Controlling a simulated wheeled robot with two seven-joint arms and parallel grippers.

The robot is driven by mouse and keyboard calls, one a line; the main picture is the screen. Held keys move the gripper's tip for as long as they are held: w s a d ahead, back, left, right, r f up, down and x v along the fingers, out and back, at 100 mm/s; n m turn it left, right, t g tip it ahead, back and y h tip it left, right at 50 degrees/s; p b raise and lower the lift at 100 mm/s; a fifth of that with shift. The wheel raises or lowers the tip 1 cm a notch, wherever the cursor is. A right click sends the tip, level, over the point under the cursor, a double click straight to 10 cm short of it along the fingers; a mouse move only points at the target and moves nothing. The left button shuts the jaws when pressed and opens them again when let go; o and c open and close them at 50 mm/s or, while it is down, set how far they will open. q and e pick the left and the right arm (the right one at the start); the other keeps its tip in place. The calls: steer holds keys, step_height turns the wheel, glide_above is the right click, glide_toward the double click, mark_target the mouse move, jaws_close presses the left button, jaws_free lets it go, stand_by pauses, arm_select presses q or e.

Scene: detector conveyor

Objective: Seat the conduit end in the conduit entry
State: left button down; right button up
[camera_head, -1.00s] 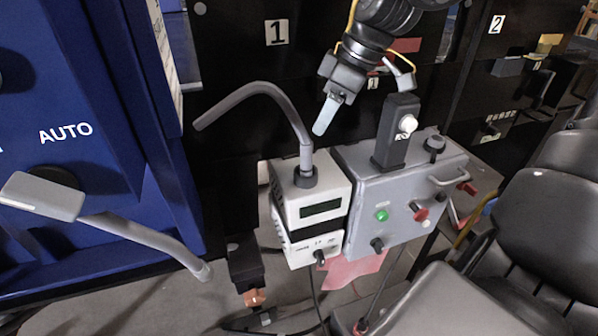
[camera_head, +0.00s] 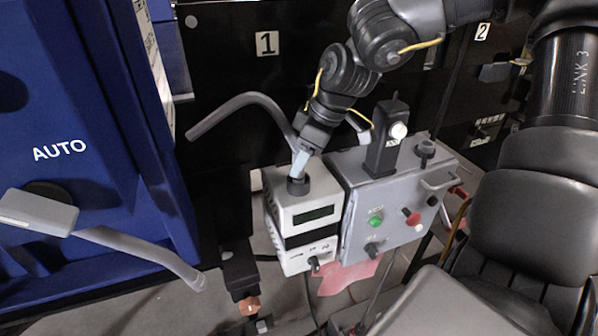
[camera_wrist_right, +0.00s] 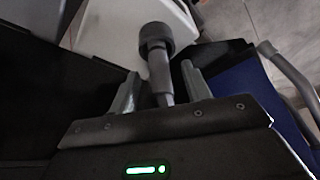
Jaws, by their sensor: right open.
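The grey bent conduit (camera_head: 243,101) arches from the left and comes down to the dark round collar of the conduit entry (camera_head: 298,186), on top of the white box (camera_head: 300,211). In the right wrist view the conduit (camera_wrist_right: 161,82) also meets the dark collar (camera_wrist_right: 156,38); how deep its end sits cannot be told. My right gripper (camera_head: 300,164) is just above the collar. In the right wrist view its open fingers (camera_wrist_right: 160,92) stand on either side of the conduit, with gaps visible. My left gripper is not in view.
A grey control box (camera_head: 385,210) with buttons and a black upright post (camera_head: 387,145) stands close on the right. The blue cabinet (camera_head: 90,110) is on the left. A grey rod with a pale block (camera_head: 38,212) juts out at lower left.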

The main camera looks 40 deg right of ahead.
steer(key=shift+x, duration=1)
steer(key=shift+r, duration=0.1)
jaws_close()
